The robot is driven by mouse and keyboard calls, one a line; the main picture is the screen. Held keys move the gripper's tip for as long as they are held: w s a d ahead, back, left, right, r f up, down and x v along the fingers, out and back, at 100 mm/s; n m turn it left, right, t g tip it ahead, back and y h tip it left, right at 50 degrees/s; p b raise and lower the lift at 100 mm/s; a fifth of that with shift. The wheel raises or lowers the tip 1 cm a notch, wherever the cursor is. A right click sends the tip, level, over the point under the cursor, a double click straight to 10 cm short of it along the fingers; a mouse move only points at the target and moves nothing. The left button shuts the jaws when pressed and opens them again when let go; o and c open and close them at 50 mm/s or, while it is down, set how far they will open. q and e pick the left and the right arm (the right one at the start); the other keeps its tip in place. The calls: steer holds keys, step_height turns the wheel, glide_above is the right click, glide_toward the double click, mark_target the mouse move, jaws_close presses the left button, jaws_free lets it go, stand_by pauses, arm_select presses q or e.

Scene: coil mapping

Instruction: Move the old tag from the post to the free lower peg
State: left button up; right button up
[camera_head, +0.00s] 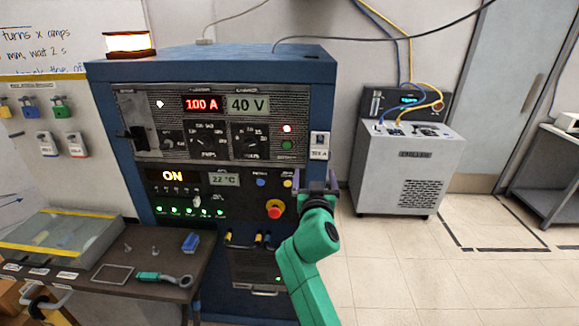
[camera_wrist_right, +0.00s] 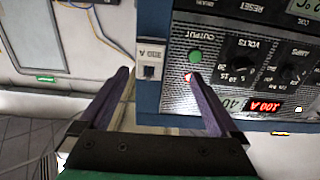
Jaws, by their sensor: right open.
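The old tag (camera_head: 319,145) is a small white tag with a dark upper part, hanging at the right front edge of the blue cabinet. It also shows in the right wrist view (camera_wrist_right: 149,65), between my finger lines and beyond the tips. Its post is mostly hidden. My right gripper (camera_head: 317,182) is open and empty, just below the tag and apart from it in the head view. The peg board (camera_head: 25,115) on the left wall has padlocks above and two white tags (camera_head: 47,144) (camera_head: 77,144) below. I cannot make out a free lower peg. My left gripper is not in view.
The blue cabinet (camera_head: 220,65) with lit panels fills the middle. A dark bench (camera_head: 150,250) with a green-handled tool (camera_head: 163,279) and a clear case (camera_head: 60,236) stands at front left. A grey chiller (camera_head: 403,170) stands right, with open floor around it.

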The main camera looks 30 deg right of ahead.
glide_toward(319, 151)
steer(key=w+d, duration=0.1)
steer(key=d, duration=0.1)
steer(key=x, duration=0.2)
steer(key=f+b+x, duration=0.1)
steer(key=x, duration=0.2)
steer(key=a+b+x, duration=0.1)
steer(key=x, duration=0.1)
steer(key=shift+w+d+f, duration=0.2)
steer(key=shift+w, duration=0.3)
steer(key=shift+w+d+r, duration=0.1)
steer(key=shift+w+d, duration=0.25)
steer(key=shift+d, duration=0.15)
steer(key=shift+a+r, duration=0.1)
steer(key=shift+a, duration=0.05)
steer(key=shift+c, duration=0.6)
steer(key=c, duration=0.9)
steer(key=shift+r, duration=0.45)
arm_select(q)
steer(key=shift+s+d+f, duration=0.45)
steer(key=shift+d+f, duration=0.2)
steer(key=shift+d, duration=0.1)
arm_select(e)
steer(key=shift+s, duration=0.1)
